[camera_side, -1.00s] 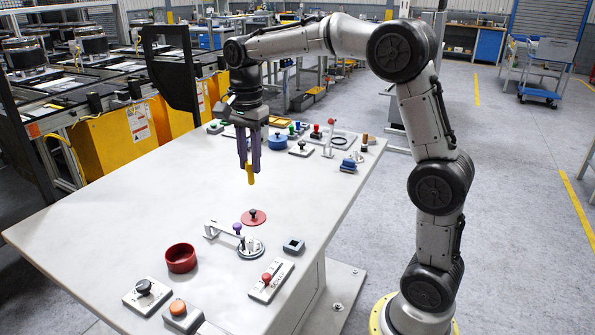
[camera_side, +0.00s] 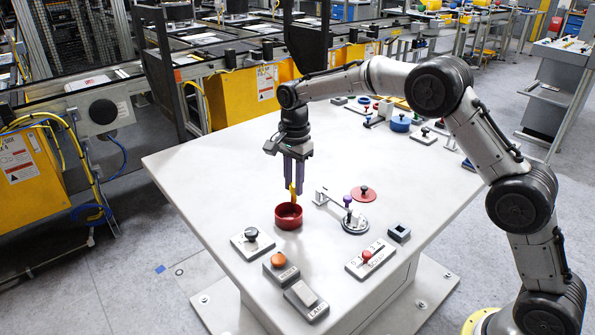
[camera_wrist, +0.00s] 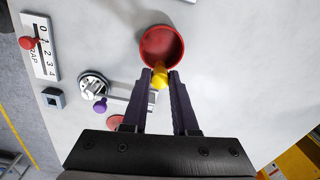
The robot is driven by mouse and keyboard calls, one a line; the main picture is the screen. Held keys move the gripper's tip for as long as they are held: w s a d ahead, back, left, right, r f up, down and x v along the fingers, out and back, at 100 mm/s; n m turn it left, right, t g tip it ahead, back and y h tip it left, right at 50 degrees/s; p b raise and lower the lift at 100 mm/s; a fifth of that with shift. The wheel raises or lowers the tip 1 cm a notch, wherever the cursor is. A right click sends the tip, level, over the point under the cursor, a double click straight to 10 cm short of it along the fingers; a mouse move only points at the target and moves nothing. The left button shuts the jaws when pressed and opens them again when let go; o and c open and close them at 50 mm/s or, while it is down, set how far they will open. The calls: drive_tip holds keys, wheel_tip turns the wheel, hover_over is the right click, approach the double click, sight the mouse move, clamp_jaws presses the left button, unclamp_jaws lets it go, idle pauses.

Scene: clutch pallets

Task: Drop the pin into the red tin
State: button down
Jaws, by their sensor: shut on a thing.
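My gripper (camera_side: 295,186) is shut on the yellow pin (camera_side: 292,192), which hangs down from its purple fingers. In the side view the pin's lower end overlaps the back part of the red tin (camera_side: 289,221). The tin is a round, open cup on the white table. In the wrist view the tin (camera_wrist: 161,47) lies just beyond the fingertips (camera_wrist: 160,78), and the yellow pin (camera_wrist: 159,77) shows between them at the tin's near rim. I cannot tell whether the pin's tip is above the opening or behind the rim.
A black-knobbed plate (camera_side: 252,240), an orange button box (camera_side: 280,268) and a red-knobbed slider plate (camera_side: 370,259) stand in front of the tin. A clamp lever with a purple knob (camera_side: 347,201) and a red disc (camera_side: 363,194) are to the right. The table left of the tin is clear.

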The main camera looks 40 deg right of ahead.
drive_tip(key=shift+f, duration=1.95)
drive_tip(key=c, duration=0.6)
unclamp_jaws()
drive_tip(key=shift+r, duration=0.1)
wheel_tip(320, 180, up, 14)
drive_tip(key=shift+s+f, duration=0.15)
drive_tip(key=shift+f, duration=0.05)
drive_tip(key=shift+d, duration=0.1)
